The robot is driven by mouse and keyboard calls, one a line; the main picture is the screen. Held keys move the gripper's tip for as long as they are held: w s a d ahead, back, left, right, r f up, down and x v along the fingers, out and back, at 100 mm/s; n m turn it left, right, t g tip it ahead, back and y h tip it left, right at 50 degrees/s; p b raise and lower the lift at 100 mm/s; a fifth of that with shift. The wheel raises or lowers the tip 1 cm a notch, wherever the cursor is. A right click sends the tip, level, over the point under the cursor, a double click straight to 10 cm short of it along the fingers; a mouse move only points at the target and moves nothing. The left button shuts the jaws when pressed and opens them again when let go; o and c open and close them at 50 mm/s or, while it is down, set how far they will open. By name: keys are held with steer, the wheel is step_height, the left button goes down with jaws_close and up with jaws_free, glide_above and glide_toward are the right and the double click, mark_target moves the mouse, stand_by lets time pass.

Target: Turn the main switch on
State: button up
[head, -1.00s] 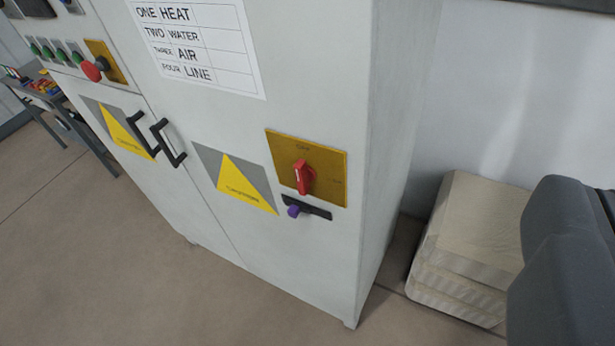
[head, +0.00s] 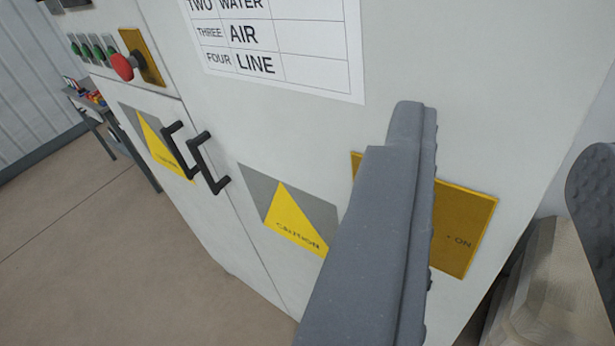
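The main switch sits on a gold-yellow plate (head: 468,222) on the right door of the grey cabinet. The word ON shows on the plate's right side. The red switch handle itself is hidden behind my gripper's left finger. My gripper (head: 505,140) is open. Its left grey finger stands across the plate, and its right finger is at the right picture edge, past the cabinet's side. I see nothing between the fingers. Whether the left finger touches the handle or plate cannot be told.
A red emergency button (head: 122,67) and green buttons (head: 93,49) are at the upper left. Black door handles (head: 196,158) stick out. A caution sign (head: 290,215) and a paper list (head: 275,45) are on the door. A pale stack (head: 535,290) stands right of the cabinet.

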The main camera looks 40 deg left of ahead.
steer(key=a+f+m+t+h+b, duration=0.1)
steer(key=a+f+h, duration=0.25)
steer(key=f, duration=0.75)
steer(key=a+f+m+t+h+b, duration=0.15)
steer(key=a+f, duration=0.25)
steer(key=f, duration=0.7)
steer(key=w, duration=1.3)
steer(key=shift+w+d+n+g, duration=0.15)
steer(key=shift+w+n+g, duration=0.2)
steer(key=shift+w+g, duration=0.1)
jaws_close()
